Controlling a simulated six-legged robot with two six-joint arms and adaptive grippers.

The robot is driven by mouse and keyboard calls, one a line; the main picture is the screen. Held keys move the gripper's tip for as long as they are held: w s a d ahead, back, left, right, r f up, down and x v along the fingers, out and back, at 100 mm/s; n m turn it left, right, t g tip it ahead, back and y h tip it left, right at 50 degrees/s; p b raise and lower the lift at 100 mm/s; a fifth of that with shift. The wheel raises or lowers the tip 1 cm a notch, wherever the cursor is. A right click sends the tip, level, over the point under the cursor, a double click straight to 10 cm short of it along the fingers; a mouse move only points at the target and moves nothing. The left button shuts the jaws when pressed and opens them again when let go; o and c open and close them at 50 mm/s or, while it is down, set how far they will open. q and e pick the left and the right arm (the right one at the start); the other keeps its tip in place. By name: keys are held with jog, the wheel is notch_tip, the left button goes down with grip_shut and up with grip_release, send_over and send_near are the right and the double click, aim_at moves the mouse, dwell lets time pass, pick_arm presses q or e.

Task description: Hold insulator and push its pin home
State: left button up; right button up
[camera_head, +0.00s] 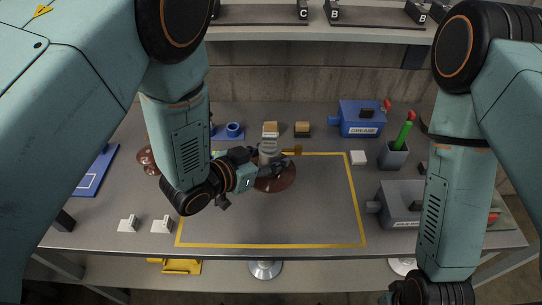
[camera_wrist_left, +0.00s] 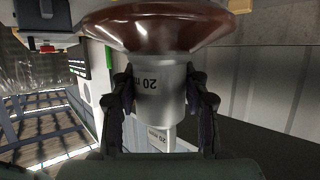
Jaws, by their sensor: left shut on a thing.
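The insulator has a brown disc (camera_head: 274,182) and a grey metal cap (camera_head: 268,148), and it is at the back of the yellow-outlined area in the head view. My left gripper (camera_head: 270,166) is shut on its metal cap. In the left wrist view, the two dark fingers of the left gripper (camera_wrist_left: 162,90) stand on either side of the cap (camera_wrist_left: 158,88), marked "20 mm", with the brown disc (camera_wrist_left: 165,25) above. A small brass-coloured piece (camera_head: 292,151) shows beside the cap; I cannot tell whether it is the pin.
A blue GREASE box (camera_head: 361,118), a cup with a green stick (camera_head: 394,155) and a grey box (camera_head: 400,203) stand on the right. Small blocks (camera_head: 302,129) line the back. White brackets (camera_head: 161,224) stand front left. The yellow-outlined area (camera_head: 290,220) is clear in front.

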pick_arm(q)
jog(key=shift+w+f+b, duration=0.1)
jog(key=shift+f+b, duration=0.5)
jog(key=shift+f, duration=0.15)
jog(key=shift+f+b, duration=0.45)
jog(key=shift+f, duration=0.1)
jog(key=shift+f+b, duration=0.4)
jog(key=shift+f, duration=0.3)
jog(key=shift+f+b, duration=0.35)
jog(key=shift+f, duration=0.05)
jog(key=shift+d+f+b, duration=0.1)
jog(key=shift+f+b, duration=1.5)
jog(key=shift+f, duration=0.65)
jog(key=shift+f, duration=0.2)
